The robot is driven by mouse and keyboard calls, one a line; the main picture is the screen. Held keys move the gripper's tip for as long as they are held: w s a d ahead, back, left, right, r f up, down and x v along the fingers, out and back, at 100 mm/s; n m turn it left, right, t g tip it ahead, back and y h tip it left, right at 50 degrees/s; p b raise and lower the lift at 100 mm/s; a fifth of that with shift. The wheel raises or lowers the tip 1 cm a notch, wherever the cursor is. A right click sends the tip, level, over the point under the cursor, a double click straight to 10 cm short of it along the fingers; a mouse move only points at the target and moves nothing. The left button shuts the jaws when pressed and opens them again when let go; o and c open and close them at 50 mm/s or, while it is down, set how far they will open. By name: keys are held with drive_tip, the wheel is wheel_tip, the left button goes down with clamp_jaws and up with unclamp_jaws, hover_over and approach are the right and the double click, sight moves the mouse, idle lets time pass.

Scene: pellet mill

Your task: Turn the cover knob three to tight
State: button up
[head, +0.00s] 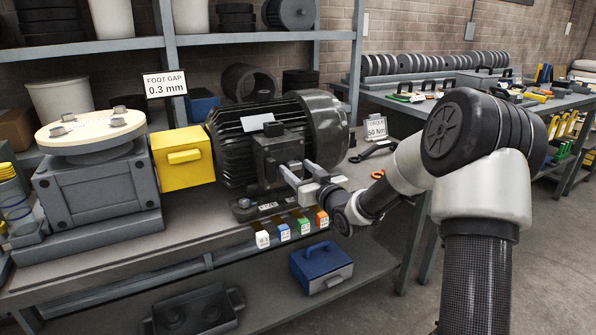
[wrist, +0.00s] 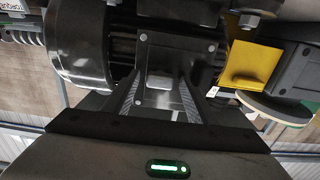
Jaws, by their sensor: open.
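A round cream cover (head: 88,133) sits on the grey gearbox block at the left in the head view, with several grey knobs (head: 118,122) around its top. I cannot read which one is knob three. My gripper (head: 299,170) is open, well to the right of this cover, at the dark box on the front of the black motor (head: 262,140). In the wrist view my gripper's fingers (wrist: 160,92) stand apart before the motor's box (wrist: 180,52), which has small corner screws. A pale grey piece shows between them; I cannot tell whether they touch it.
A yellow guard (head: 183,158) stands between gearbox and motor. Small coloured blocks (head: 283,231) line the bench's front edge below my gripper. A blue case (head: 321,267) is on the lower shelf. Signs read "FOOT GAP 0.3 mm" (head: 165,86) and "50 Nm" (head: 376,129).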

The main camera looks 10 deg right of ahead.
drive_tip(key=shift+w, duration=0.15)
drive_tip(key=c, duration=1.1)
drive_tip(key=shift+m, duration=0.4)
drive_tip(key=m+p, duration=0.1)
drive_tip(key=m, duration=0.2)
drive_tip(key=shift+r+m, duration=0.1)
drive_tip(key=shift+m, duration=0.3)
drive_tip(key=m+p, duration=0.2)
drive_tip(key=m, duration=0.2)
drive_tip(key=shift+m, duration=0.3)
drive_tip(key=m+p, duration=0.2)
drive_tip(key=m, duration=0.3)
drive_tip(key=shift+m+p, duration=0.6)
drive_tip(key=shift+m, duration=1.2)
drive_tip(key=shift+o, duration=0.2)
drive_tip(key=shift+a, duration=0.1)
